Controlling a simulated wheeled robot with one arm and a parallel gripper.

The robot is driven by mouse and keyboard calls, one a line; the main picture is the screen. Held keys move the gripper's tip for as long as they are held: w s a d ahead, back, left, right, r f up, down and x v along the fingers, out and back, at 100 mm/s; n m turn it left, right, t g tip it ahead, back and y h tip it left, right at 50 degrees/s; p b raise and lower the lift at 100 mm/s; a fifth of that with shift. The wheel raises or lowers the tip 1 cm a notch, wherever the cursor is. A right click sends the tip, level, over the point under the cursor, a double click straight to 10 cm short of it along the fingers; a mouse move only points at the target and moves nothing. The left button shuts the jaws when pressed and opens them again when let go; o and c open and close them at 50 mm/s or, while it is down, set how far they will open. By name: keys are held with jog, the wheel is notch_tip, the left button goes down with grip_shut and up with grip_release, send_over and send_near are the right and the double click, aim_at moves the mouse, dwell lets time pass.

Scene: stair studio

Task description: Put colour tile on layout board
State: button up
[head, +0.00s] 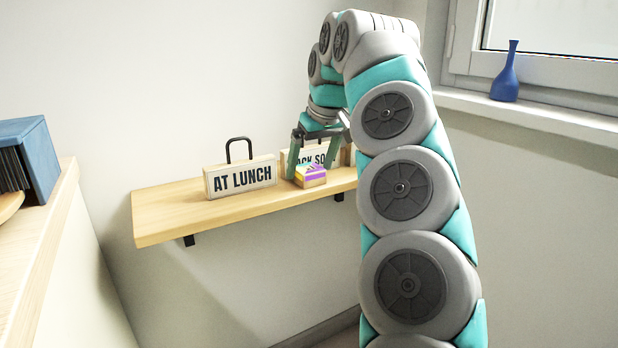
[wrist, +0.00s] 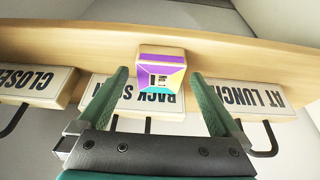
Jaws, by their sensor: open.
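The colour tile (head: 310,176) is a small block with purple, yellow and pale wood faces, resting on the wooden shelf (head: 165,222) near its front edge. In the wrist view the tile (wrist: 161,75) also shows teal and a dark printed mark. My gripper (head: 310,168) points down at it with its two green fingers apart. In the wrist view the open gripper (wrist: 158,78) has a fingertip on each side of the tile, with a visible gap at both sides. I see no layout board in either view.
An AT LUNCH sign (head: 240,178) stands left of the tile, and a BACK SOON sign (head: 305,156) stands close behind it. A CLOSED sign (wrist: 35,85) shows in the wrist view. A blue box (head: 35,150) sits far left; a blue vase (head: 505,75) stands on the windowsill.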

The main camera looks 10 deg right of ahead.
jog(key=shift+x, duration=0.85)
jog(key=shift+c, duration=0.2)
jog(key=c, duration=1.5)
jog(key=shift+o, duration=0.2)
jog(key=shift+r, duration=0.1)
